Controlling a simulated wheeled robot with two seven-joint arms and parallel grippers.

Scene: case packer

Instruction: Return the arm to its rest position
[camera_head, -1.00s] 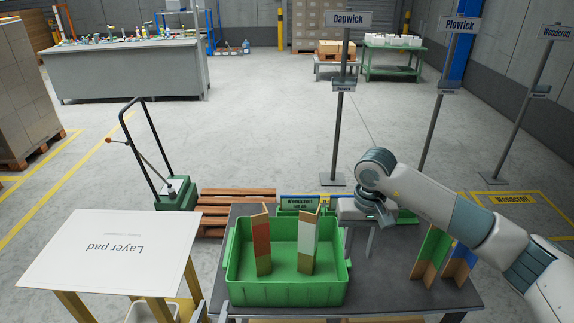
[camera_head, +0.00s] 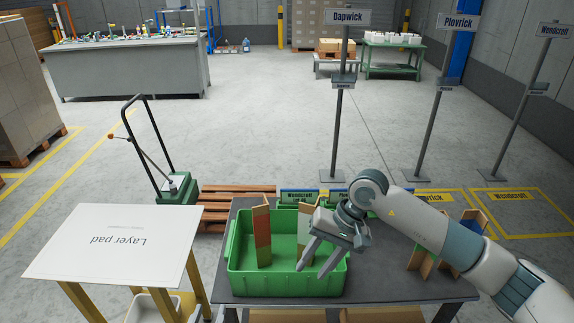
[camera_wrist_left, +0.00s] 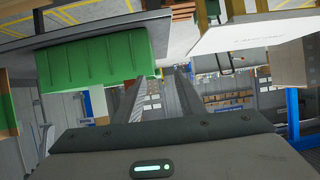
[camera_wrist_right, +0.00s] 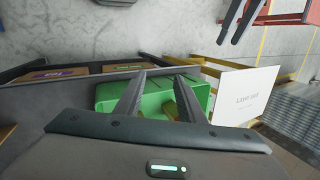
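My right arm comes in from the right in the head view. Its gripper (camera_head: 314,268) is open and empty, fingers pointing down and left over the right part of the green crate (camera_head: 285,286). In the right wrist view the gripper (camera_wrist_right: 159,78) shows a clear gap between its fingers, with the crate (camera_wrist_right: 150,102) beyond. My left gripper is outside the head view. In the left wrist view its fingers (camera_wrist_left: 162,75) stand apart with nothing between them, and the green crate (camera_wrist_left: 100,62) is at upper left.
The crate holds a red-brown divider (camera_head: 262,238) and a pale one (camera_head: 305,228), partly hidden by my right gripper. Coloured dividers (camera_head: 424,257) stand on the dark table (camera_head: 390,285) at right. A layer pad (camera_head: 115,243) lies on a stand at left. Sign posts (camera_head: 337,130) stand behind.

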